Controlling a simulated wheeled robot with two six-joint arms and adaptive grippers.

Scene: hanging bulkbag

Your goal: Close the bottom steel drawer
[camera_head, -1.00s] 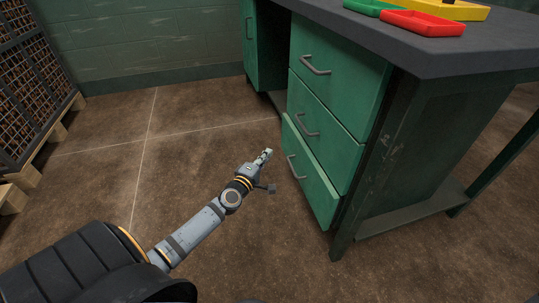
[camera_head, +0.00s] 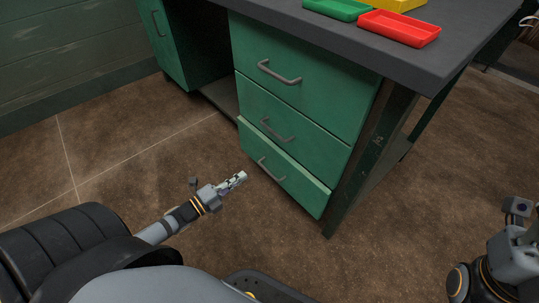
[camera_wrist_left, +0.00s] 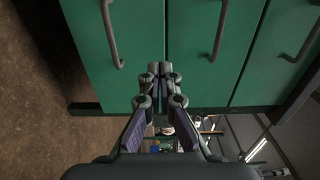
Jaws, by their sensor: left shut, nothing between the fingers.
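The bottom steel drawer (camera_head: 300,187) is the lowest of three green drawers under the desk, in the middle of the head view. Its front stands out a little from the drawers above, so it is partly open. Its grey bar handle (camera_head: 271,170) faces me. My left gripper (camera_head: 241,177) is shut and empty, just left of that handle and apparently apart from it. In the left wrist view the closed fingertips (camera_wrist_left: 160,68) point at the green drawer fronts, with the bottom drawer's handle (camera_wrist_left: 112,35) to their left. My right gripper (camera_head: 517,207) shows only in part at the right edge.
The upper drawer (camera_head: 300,85) and middle drawer (camera_head: 290,125) look shut. The dark desk top (camera_head: 340,35) overhangs them and carries a red tray (camera_head: 400,27) and a green tray (camera_head: 338,9). A desk leg (camera_head: 345,195) stands right of the drawers. Brown floor (camera_head: 130,150) is free at left.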

